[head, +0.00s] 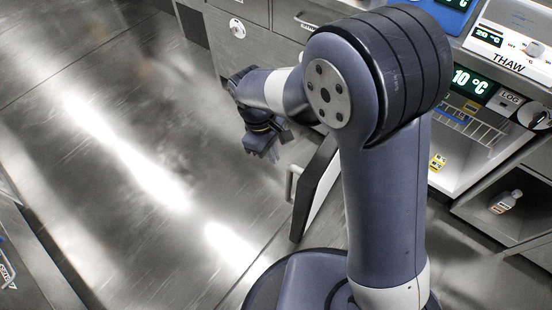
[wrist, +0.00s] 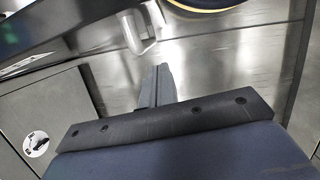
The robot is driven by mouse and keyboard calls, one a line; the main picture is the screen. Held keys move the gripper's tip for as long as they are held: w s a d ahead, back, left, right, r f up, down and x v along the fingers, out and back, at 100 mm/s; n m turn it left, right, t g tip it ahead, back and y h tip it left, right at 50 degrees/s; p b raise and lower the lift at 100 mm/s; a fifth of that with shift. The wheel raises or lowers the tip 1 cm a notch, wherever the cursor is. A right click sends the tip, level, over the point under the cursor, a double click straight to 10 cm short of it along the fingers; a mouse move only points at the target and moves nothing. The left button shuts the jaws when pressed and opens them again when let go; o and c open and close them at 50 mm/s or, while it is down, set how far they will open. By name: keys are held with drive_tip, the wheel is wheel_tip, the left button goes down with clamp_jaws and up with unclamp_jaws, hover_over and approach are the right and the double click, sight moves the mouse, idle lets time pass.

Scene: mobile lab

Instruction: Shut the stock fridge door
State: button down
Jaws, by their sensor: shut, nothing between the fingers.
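The stock fridge door (head: 314,190) stands open in the head view, a dark panel with a pale inner side, partly hidden by my arm. Its bar handle (head: 292,182) is on the left face. The fridge's white interior (head: 455,165) shows to the right of my arm, under a 10 °C display (head: 474,81). My gripper (head: 274,155) is shut and empty, just left of the door and above the handle in the picture, seemingly apart from it. In the wrist view the shut fingers (wrist: 157,82) point toward a pale handle-like bar (wrist: 140,30).
A bottle (head: 507,201) lies in an open compartment at the right. The metal floor (head: 120,130) to the left is clear.

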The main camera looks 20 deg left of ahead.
sight(289, 178)
drive_tip(key=d+f+b, duration=0.1)
drive_tip(key=f, duration=0.1)
drive_tip(key=s+d+f, duration=0.1)
drive_tip(key=d+f, duration=0.1)
drive_tip(key=f, duration=0.1)
drive_tip(key=d+f+b, duration=0.1)
drive_tip(key=f, duration=0.1)
drive_tip(key=shift+s+d+f+b, duration=0.2)
drive_tip(key=shift+d+f+b, duration=0.15)
drive_tip(key=shift+d, duration=0.05)
drive_tip(key=shift+s+d, duration=0.15)
drive_tip(key=shift+d, duration=0.3)
